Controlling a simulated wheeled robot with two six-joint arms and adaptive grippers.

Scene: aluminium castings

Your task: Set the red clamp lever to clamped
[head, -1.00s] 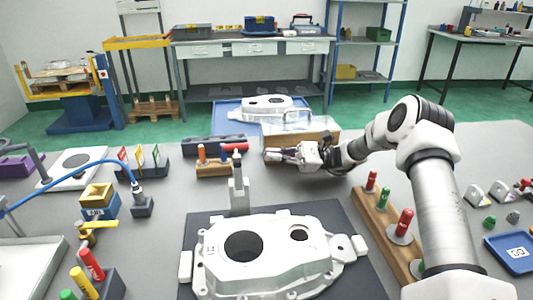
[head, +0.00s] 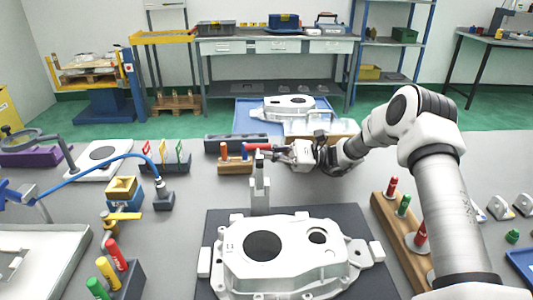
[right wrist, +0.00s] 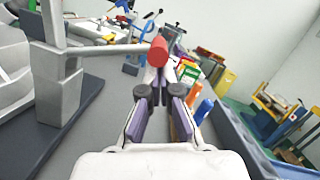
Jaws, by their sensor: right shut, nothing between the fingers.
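The red clamp lever (head: 258,147) sits at the top of an upright grey clamp post (head: 261,190), behind the white casting (head: 290,255). In the right wrist view its red grip (right wrist: 158,52) is at the end of a thin bar running roughly level from the post (right wrist: 60,65) at left. My right gripper (head: 277,153) is shut and empty, just right of the red grip. In the right wrist view its fingertips (right wrist: 160,78) point at the grip and overlap it; I cannot tell whether they touch. My left gripper is not in view.
A wooden block with coloured handles (head: 235,163) stands close behind the post, left of my gripper. A wooden rack with red and green handles (head: 405,235) is near my right arm. A blue hose (head: 85,168) arcs at left. Grey table is open left of the casting.

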